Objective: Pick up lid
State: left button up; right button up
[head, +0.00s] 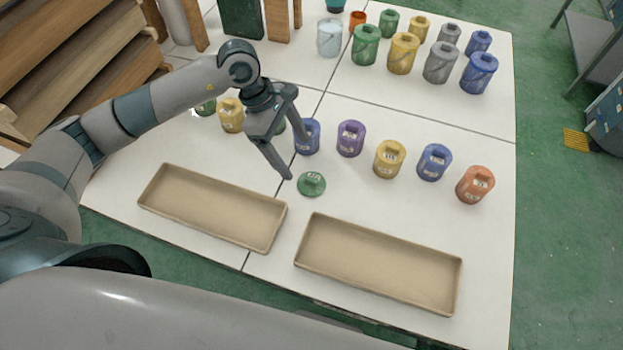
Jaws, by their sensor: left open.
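A green lid (311,184) with a raised knob lies on the white table, between the row of lidded jars and the two trays. My left gripper (296,163) is open and empty. Its two fingers point down toward the table just behind and left of the lid, with one fingertip close to the lid's upper left side. I cannot tell the exact height of the fingertips. A green jar, mostly hidden behind the gripper, stands in the row. My right gripper is not in view.
Two empty tan trays, left (180,216) and right (345,283), lie along the front. Purple (350,139), yellow (388,159), blue (434,162) and orange (475,184) jars stand right of the gripper. More jars and buckets stand behind. Wooden boards (75,70) are at the left.

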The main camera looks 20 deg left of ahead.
aim_at(310, 179)
pick_arm(q)
jog(key=p+x, duration=0.1)
jog(key=x, duration=0.2)
jog(key=shift+f, duration=0.1)
jog(key=shift+d+f, duration=0.2)
jog(key=shift+f, duration=0.3)
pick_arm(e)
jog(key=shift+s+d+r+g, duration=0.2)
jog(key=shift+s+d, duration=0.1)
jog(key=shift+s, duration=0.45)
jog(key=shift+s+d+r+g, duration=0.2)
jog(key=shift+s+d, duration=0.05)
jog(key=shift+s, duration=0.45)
pick_arm(q)
jog(key=shift+d+f+p, duration=0.25)
jog(key=shift+f+p, duration=0.05)
jog(key=shift+p, duration=0.2)
jog(key=p+x, duration=0.2)
jog(key=x, duration=0.2)
jog(key=shift+s+d, duration=0.1)
jog(key=shift+s, duration=0.05)
jog(key=shift+f, duration=0.25)
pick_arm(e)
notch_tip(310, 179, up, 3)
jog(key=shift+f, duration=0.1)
pick_arm(q)
jog(key=shift+c, duration=0.7)
jog(key=c, duration=1)
